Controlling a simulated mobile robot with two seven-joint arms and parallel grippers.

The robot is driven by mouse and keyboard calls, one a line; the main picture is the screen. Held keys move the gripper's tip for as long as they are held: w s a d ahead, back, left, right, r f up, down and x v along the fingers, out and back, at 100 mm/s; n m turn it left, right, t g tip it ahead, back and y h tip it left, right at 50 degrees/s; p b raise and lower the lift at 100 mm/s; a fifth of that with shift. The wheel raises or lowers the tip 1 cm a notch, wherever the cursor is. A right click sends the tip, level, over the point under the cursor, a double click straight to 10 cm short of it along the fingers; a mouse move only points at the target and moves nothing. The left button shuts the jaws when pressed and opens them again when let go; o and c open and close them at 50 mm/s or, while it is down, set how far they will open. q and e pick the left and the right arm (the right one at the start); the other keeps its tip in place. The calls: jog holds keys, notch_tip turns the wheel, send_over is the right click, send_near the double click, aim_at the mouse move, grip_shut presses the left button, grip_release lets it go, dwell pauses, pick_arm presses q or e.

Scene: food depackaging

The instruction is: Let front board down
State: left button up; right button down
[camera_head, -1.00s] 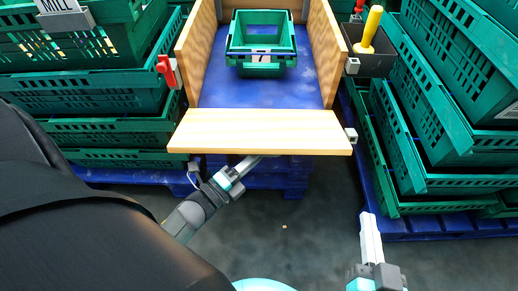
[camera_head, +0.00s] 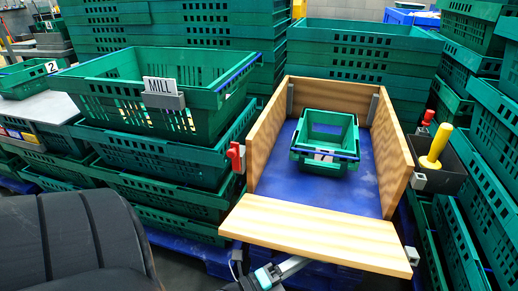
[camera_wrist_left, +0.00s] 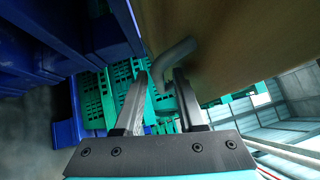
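The front board (camera_head: 312,233) is a pale wooden plank at the near end of the wooden-sided box. It is folded outward, with its broad face turned up; its exact tilt is hard to judge. My left gripper (camera_head: 290,268) is at the board's near edge, its tips partly hidden under it. In the left wrist view, the gripper (camera_wrist_left: 160,75) has its two fingers apart, with a grey curved handle (camera_wrist_left: 172,55) by the tips, beside the board's brown face (camera_wrist_left: 235,45). My right gripper is out of view.
A small green crate (camera_head: 326,142) stands on the blue floor (camera_head: 270,175) inside the box. A red latch (camera_head: 236,157) is on the left side. A black bin with a yellow-handled tool (camera_head: 436,147) is at the right. Stacked green crates (camera_head: 165,95) crowd both sides.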

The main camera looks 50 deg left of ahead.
pick_arm(q)
jog(key=p+v, duration=0.2)
jog(key=v, duration=1.3)
jog(key=shift+p, duration=0.35)
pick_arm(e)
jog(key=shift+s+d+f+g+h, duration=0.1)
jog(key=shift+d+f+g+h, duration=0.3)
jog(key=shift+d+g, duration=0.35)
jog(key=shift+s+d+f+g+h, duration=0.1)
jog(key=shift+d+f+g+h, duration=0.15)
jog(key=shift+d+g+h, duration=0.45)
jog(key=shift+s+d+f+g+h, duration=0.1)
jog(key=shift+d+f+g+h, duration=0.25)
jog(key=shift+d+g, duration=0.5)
pick_arm(q)
jog(key=shift+w, duration=0.1)
